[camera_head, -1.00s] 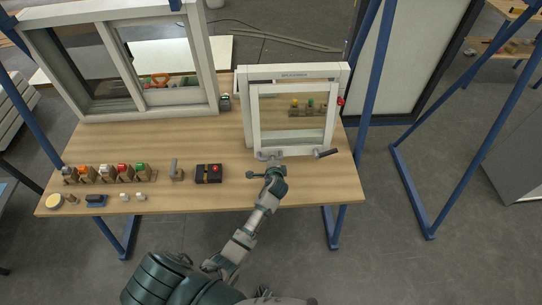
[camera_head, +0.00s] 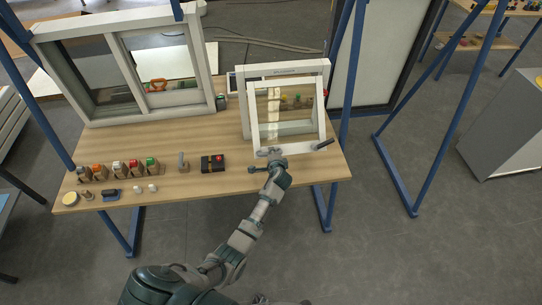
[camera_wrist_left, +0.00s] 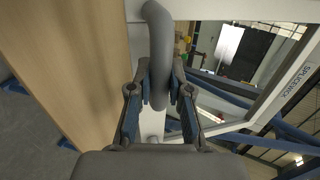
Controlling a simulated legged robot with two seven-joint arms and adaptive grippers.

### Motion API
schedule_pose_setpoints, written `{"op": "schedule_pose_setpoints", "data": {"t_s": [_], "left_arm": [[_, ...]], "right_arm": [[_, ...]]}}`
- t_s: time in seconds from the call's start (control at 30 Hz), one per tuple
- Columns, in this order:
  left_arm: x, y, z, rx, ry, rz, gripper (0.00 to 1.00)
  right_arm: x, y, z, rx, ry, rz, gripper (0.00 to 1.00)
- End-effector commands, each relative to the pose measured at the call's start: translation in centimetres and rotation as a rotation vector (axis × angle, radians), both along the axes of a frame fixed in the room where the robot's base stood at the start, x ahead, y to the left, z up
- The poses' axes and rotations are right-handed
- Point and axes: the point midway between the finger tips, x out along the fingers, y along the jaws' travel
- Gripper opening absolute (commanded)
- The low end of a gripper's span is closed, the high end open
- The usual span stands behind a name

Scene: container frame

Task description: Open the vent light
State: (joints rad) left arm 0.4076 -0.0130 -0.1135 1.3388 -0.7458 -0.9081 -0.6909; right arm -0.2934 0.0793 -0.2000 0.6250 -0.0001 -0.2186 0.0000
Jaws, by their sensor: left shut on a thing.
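The vent light is a small white framed window (camera_head: 328,75) standing on the right of the table. Its glazed sash (camera_head: 254,120) is tilted out of the frame, with the lower edge swung towards me. My left gripper (camera_head: 270,160) is at the sash's bottom rail. In the left wrist view, my left gripper (camera_wrist_left: 160,85) is shut on a grey curved handle (camera_wrist_left: 158,35), with one finger on each side. A second dark handle (camera_head: 322,144) sticks out at the sash's lower right corner, free of the gripper. My right gripper is not in view.
A larger white sliding window (camera_head: 120,20) stands at the left of the wooden table (camera_head: 230,180). Several coloured switches (camera_head: 118,167), a small lever (camera_head: 183,162) and a black box with a red button (camera_head: 213,163) lie along the front. Blue posts (camera_head: 347,75) flank the table.

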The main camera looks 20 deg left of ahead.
Motion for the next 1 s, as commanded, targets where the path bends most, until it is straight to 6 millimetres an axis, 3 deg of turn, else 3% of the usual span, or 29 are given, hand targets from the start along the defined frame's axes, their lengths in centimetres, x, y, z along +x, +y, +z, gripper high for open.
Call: {"op": "schedule_pose_setpoints", "data": {"t_s": [0.37,0.4,0.5,0.83,1.0], "left_arm": [[-0.2,0.0,0.0,0.003,0.003,0.002,0.00],[-0.2,0.0,0.1,0.004,0.002,0.002,0.21],[-0.1,0.0,0.1,0.003,0.001,0.002,0.45],[0.0,-0.2,0.3,0.002,-0.003,0.000,0.45],[-1.6,-1.1,1.1,0.000,-0.005,-0.001,0.45]], "right_arm": [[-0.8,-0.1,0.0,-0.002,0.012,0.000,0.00],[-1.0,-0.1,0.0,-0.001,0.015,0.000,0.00],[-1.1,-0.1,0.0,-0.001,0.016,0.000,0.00],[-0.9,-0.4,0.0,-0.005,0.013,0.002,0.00],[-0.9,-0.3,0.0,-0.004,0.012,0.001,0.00]]}}
